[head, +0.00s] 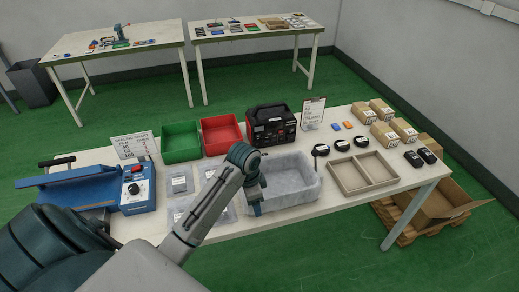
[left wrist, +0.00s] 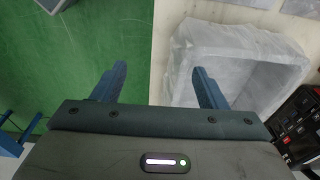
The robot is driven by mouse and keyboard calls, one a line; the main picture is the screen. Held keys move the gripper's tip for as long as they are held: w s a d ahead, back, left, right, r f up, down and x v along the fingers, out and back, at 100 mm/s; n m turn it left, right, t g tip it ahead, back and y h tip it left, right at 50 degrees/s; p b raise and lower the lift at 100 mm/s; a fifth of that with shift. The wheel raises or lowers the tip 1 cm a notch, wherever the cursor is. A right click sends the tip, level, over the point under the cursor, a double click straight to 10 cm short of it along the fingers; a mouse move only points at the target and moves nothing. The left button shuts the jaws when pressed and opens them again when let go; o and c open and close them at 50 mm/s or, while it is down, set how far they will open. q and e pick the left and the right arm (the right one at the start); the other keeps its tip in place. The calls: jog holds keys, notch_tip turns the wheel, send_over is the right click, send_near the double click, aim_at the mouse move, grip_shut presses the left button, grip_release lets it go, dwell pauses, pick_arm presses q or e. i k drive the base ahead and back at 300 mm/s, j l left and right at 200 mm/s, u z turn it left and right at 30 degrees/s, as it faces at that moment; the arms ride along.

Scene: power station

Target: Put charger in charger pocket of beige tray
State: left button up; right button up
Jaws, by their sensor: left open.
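The beige tray (head: 363,186) has two empty pockets and sits on the table right of the grey bin. Two small black devices (head: 413,158) (head: 428,154) stand at the tray's right; I cannot tell for sure which thing is the charger. Several black round coils (head: 341,145) lie behind the tray. My left gripper (head: 258,207) hangs at the left front of the grey bin, apart from the tray. In the left wrist view my left gripper (left wrist: 160,80) is open and empty, with the table edge between its fingers. My right gripper is not in view.
The translucent grey bin (head: 290,192) also shows in the left wrist view (left wrist: 240,60). A black-red power unit (head: 271,125), red bin (head: 221,137), green bin (head: 181,144), blue sealer (head: 135,189), bagged items (head: 180,180) and cartons (head: 385,133) share the table.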

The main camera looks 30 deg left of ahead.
aim_at(348, 177)
jog(key=i+j, duration=0.8)
